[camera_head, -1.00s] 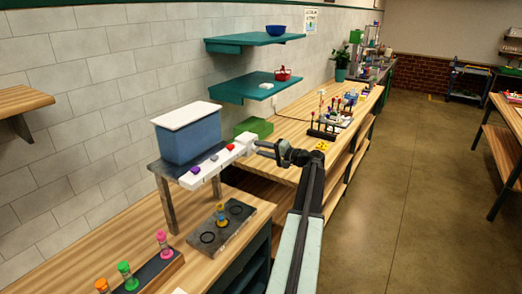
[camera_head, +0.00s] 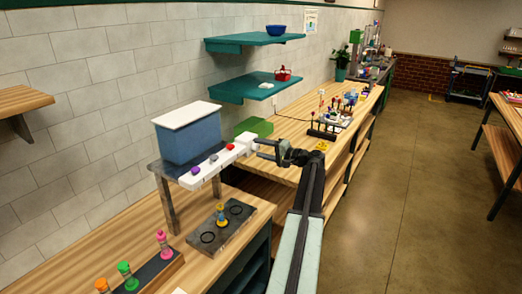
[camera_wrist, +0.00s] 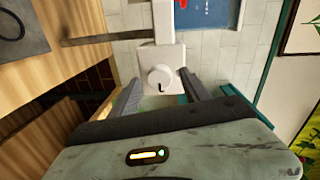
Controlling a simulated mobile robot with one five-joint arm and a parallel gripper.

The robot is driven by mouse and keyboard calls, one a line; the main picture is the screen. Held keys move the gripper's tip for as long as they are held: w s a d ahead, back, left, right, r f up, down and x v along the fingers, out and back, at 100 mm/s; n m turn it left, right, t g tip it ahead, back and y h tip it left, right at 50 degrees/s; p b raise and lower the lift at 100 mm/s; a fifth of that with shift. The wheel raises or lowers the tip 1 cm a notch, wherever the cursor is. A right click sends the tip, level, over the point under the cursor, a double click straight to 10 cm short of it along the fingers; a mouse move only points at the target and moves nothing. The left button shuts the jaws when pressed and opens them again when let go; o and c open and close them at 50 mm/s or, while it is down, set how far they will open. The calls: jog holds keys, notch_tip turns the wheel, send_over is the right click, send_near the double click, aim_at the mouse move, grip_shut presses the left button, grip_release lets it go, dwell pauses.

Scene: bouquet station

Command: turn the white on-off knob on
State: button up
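The white on-off knob (camera_wrist: 159,78) is a round dial with a short black mark near its lower edge. It faces the wrist camera on the white end of the control bar (camera_wrist: 164,25). My gripper (camera_wrist: 161,82) is open, with one finger on each side of the knob and a visible gap to each; I see no contact. In the head view my gripper (camera_head: 258,147) points left at the right end of the white bar (camera_head: 203,171), where the knob is small and partly hidden by the fingers.
The bar also carries purple (camera_head: 196,171), grey and red (camera_head: 230,147) buttons. A blue tank with a white lid (camera_head: 188,135) stands behind it on a metal stand. A dark plate with rings (camera_head: 235,224) lies below. Teal shelves (camera_head: 245,88) hang on the wall behind.

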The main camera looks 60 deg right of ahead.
jog(key=s, duration=0.7)
jog(key=shift+s+r, duration=0.3)
jog(key=shift+s, duration=0.1)
